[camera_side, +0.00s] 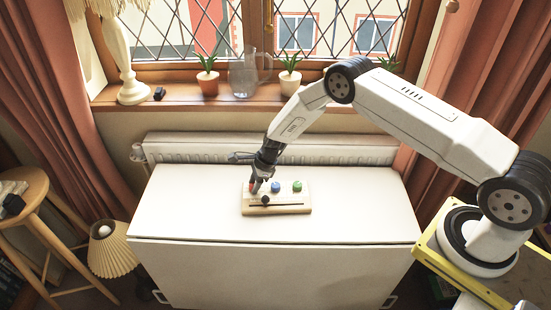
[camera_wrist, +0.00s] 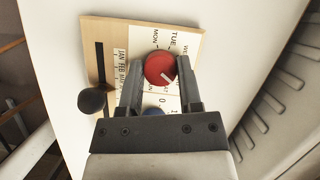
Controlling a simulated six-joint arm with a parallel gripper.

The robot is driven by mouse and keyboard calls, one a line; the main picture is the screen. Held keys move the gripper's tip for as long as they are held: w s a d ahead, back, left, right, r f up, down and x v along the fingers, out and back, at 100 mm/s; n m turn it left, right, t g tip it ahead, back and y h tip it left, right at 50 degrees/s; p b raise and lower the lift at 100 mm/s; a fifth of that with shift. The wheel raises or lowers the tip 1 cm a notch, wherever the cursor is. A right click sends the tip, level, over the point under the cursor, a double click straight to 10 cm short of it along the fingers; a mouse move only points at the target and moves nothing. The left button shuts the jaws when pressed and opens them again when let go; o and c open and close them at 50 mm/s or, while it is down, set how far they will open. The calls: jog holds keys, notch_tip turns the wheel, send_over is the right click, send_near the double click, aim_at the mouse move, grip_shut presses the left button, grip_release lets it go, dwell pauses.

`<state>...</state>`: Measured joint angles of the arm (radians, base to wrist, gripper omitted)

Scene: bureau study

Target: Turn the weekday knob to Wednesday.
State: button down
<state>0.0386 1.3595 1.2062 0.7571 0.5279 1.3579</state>
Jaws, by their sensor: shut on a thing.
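The wooden board (camera_side: 290,209) lies on the white table. It bears a red knob (camera_wrist: 156,66), with MON, TUE and part of WED printed around its far side. The knob's white pointer line aims toward the lower right in the wrist view, away from MON and TUE; the label there is partly hidden. My gripper (camera_wrist: 159,72) has a finger on either side of the red knob and is shut on it. In the side view my gripper (camera_side: 254,187) reaches down at the board's left end and partly covers the knob.
A blue knob (camera_side: 276,187) and a green knob (camera_side: 298,186) stand to the right on the board. A black slider ball (camera_wrist: 92,101) sits in a slot beside a month scale. The table (camera_side: 350,205) around the board is clear. A radiator (camera_side: 340,150) stands behind.

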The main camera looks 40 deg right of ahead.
jog(key=shift+n, duration=0.4)
jog(key=n+g, duration=0.1)
jog(key=n, duration=0.1)
jog(key=shift+n+y, duration=0.3)
jog(key=shift+n, duration=0.1)
jog(key=n+g, duration=0.1)
jog(key=n, duration=0.2)
jog(key=shift+w+n+g, duration=0.1)
jog(key=shift+n+g, duration=0.2)
jog(key=n+g, duration=0.1)
jog(key=n, duration=0.2)
jog(key=n+g+h, duration=0.1)
jog(key=n, duration=0.3)
jog(key=shift+w, duration=0.1)
jog(key=shift+c, duration=1.4)
grip_release()
jog(key=shift+g, duration=0.3)
